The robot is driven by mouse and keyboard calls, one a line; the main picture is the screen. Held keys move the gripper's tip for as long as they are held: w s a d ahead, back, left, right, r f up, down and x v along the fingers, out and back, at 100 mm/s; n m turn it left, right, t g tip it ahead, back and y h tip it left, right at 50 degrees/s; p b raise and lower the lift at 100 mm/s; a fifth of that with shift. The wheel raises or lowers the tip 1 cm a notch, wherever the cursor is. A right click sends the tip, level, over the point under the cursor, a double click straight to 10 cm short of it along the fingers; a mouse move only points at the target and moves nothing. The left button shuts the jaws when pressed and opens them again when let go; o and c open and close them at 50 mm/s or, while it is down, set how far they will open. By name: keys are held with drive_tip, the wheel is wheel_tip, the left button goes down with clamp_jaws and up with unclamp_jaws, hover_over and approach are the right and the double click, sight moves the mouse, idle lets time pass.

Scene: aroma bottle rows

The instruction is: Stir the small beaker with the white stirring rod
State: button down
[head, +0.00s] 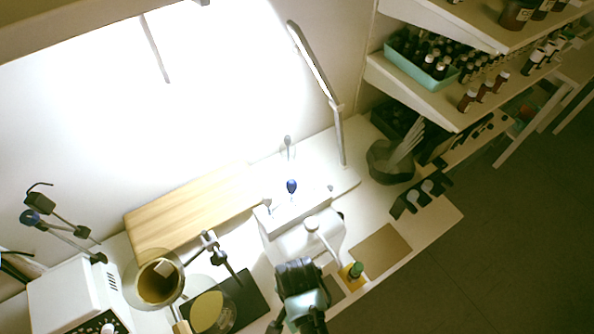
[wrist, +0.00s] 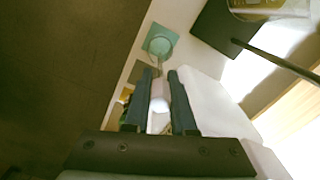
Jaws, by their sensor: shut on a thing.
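My gripper (wrist: 161,72) is shut on a thin pale rod, which I take for the white stirring rod (wrist: 159,104); its white part shows between the dark fingers in the wrist view. The rod's far end points toward a small round teal-looking vessel (wrist: 160,40) on a square teal base, probably the small beaker. I cannot tell whether the rod's tip is inside it or only in front of it. In the head view my dark wrist hides the fingertips and the rod's tip.
A small green-capped bottle (head: 356,269) is close on the right. Bottle shelves (head: 450,110) stand at upper right.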

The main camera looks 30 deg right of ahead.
drive_tip(key=shift+f+b, duration=2.9)
drive_tip(key=shift+f, duration=1.75)
